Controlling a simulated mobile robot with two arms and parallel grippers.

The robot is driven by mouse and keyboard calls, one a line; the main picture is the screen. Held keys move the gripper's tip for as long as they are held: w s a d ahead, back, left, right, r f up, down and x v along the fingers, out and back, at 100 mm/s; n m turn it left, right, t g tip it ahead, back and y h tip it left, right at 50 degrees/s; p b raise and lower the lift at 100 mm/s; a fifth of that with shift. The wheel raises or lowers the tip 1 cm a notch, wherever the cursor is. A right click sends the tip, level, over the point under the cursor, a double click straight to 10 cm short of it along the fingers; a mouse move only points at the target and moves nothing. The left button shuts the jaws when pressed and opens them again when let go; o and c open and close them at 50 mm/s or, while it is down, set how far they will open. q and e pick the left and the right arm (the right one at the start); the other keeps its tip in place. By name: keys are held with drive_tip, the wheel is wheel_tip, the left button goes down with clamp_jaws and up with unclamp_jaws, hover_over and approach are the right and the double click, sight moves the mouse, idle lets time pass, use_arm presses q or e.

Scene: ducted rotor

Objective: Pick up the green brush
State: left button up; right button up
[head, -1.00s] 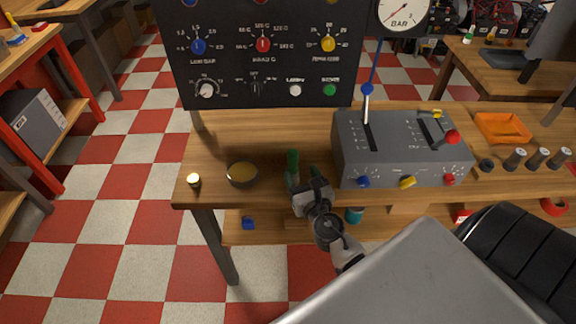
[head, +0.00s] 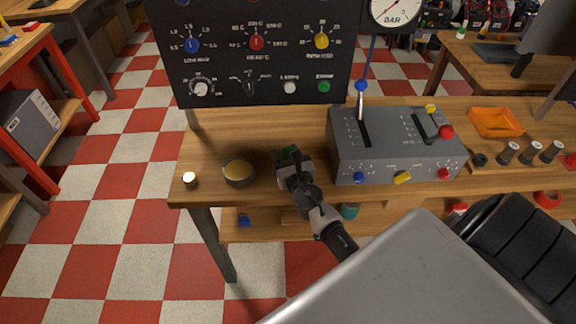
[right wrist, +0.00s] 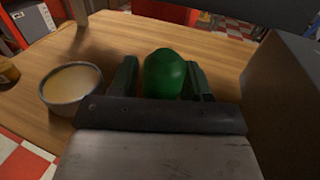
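The green brush shows in the right wrist view (right wrist: 165,75) as a rounded green top between the two fingers of my right gripper (right wrist: 165,85). A narrow gap shows on its left side, so the fingers look open around it; contact on the right side is hard to judge. In the head view my right gripper (head: 289,157) is over the brush at the front of the wooden table (head: 225,140), and only a bit of green shows beside it. The brush's lower part is hidden. My left gripper is not in view.
A bowl with yellowish contents (head: 239,173) stands just left of my right gripper. A grey control box (head: 390,145) with a lever stands close on its right. A black panel (head: 255,60) rises behind.

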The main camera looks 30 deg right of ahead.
drive_tip(key=c, duration=0.7)
